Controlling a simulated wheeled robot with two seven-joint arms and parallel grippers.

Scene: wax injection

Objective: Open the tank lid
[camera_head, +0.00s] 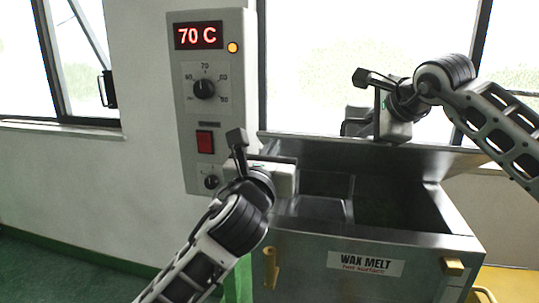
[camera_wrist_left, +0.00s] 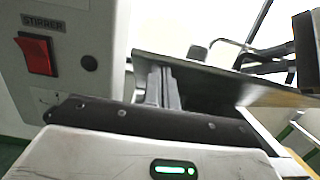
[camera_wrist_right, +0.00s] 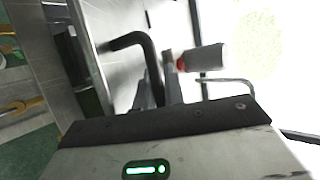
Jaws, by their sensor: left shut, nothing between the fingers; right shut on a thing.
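The tank lid (camera_head: 410,158) is raised and tilted up along the back of the tank (camera_head: 420,250), so the dark tank opening (camera_head: 390,205) shows. The lid also shows in the left wrist view (camera_wrist_left: 205,78). My right gripper (camera_wrist_right: 160,88) is shut on the black lid handle (camera_wrist_right: 130,40), behind the upper edge of the lid in the head view. The wrist partly hides the grip there. My left gripper (camera_wrist_left: 158,85) is shut and empty. It is at the tank's left side, in front of the control box's lower part; its fingertips are hidden in the head view.
The control box (camera_head: 222,110) with a 70 C display, a knob and a red stirrer switch (camera_head: 205,141) stands left of the tank. Windows are behind.

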